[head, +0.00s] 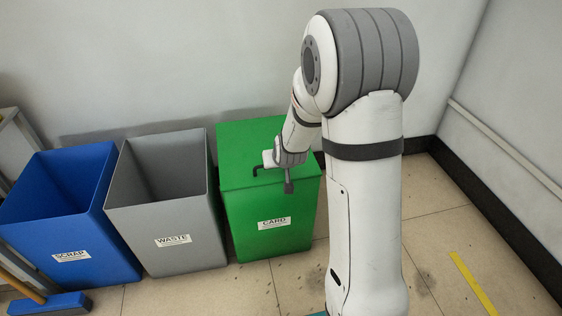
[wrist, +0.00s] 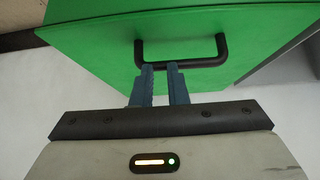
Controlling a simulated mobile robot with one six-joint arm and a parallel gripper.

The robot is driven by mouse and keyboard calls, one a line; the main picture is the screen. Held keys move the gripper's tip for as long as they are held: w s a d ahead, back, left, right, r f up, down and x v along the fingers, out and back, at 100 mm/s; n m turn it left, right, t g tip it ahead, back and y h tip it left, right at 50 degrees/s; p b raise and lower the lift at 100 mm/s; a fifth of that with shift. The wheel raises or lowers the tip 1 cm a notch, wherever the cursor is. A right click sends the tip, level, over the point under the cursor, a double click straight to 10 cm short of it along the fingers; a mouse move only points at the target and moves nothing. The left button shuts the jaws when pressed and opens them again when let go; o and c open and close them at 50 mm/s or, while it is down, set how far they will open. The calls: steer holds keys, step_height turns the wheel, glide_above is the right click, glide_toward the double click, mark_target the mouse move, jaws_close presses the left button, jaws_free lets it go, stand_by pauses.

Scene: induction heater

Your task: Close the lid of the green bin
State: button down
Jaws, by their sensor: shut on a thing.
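The green bin (head: 270,225), labelled CARD, stands at the right end of a row of bins. Its green lid (head: 240,145) lies over the top and looks flat, with no clear gap at the front edge. A black bar handle (head: 256,170) is near the lid's front edge, partly hidden by my arm's end. In the wrist view, the green panel (wrist: 100,38) fills the upper part, with the handle (wrist: 220,50) across it. My gripper (wrist: 162,70) has its two blue fingers at the handle's bar, shut on it.
An open grey WASTE bin (head: 170,215) stands just left of the green bin. An open blue SCRAP bin (head: 75,225) is further left, with a blue broom head (head: 50,304) in front.

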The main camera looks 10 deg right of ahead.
steer(key=shift+s+a+f, duration=0.2)
steer(key=shift+s+f, duration=0.05)
steer(key=shift+f, duration=0.3)
steer(key=shift+s+a+f, duration=0.15)
steer(key=shift+s+f, duration=0.1)
steer(key=shift+f, duration=0.25)
steer(key=shift+w+a+r, duration=0.1)
steer(key=shift+r, duration=0.3)
steer(key=r+p, duration=0.1)
steer(key=w+r+p, duration=0.1)
steer(key=r, duration=0.1)
steer(key=r+p, duration=0.1)
steer(key=r, duration=0.1)
steer(key=shift+w+d+p, duration=0.2)
steer(key=shift+d+p, duration=0.1)
steer(key=shift+p, duration=0.05)
steer(key=s+f+p, duration=0.1)
steer(key=s, duration=0.9)
steer(key=s+r+g+p, duration=0.1)
steer(key=s+r+p, duration=0.5)
steer(key=r+p, duration=0.4)
steer(key=s+r+g+p, duration=0.2)
steer(key=s+r+p, duration=0.4)
steer(key=r, duration=1.5)
steer(key=s+r+g+p, duration=0.2)
steer(key=s+r+p, duration=0.5)
steer(key=r+p, duration=0.8)
steer(key=shift+d+r, duration=0.25)
steer(key=shift+d, duration=0.05)
steer(key=shift+a, duration=0.1)
